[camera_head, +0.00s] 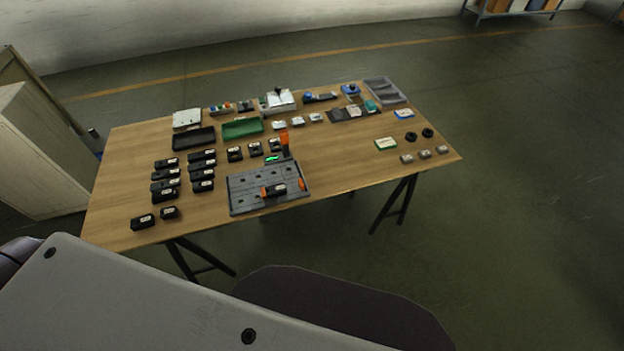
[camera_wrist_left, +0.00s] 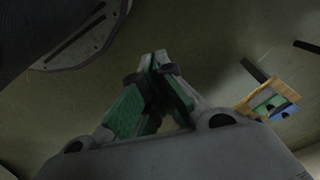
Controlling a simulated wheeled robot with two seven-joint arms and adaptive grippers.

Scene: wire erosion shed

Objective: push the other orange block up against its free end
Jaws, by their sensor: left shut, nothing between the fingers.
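In the head view a dark grey fixture plate (camera_head: 240,203) lies near the table's front edge. A small black block with a pale label (camera_head: 277,189) sits on it. One orange block (camera_head: 264,192) is at the black block's left end and looks to be touching it. The other orange block (camera_head: 302,184) stands to the right, with a small gap to the black block's right end. My left gripper (camera_wrist_left: 158,60) shows only in the left wrist view, its green-sided fingers shut and empty, over floor and away from the plate. My right gripper is not in view.
The wooden table (camera_head: 340,165) holds several black labelled blocks at left, black and green trays (camera_head: 242,128) behind, and an orange-topped upright (camera_head: 284,140) at the plate's back edge. Bare tabletop lies right of the plate. A pale cabinet (camera_head: 35,150) stands left.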

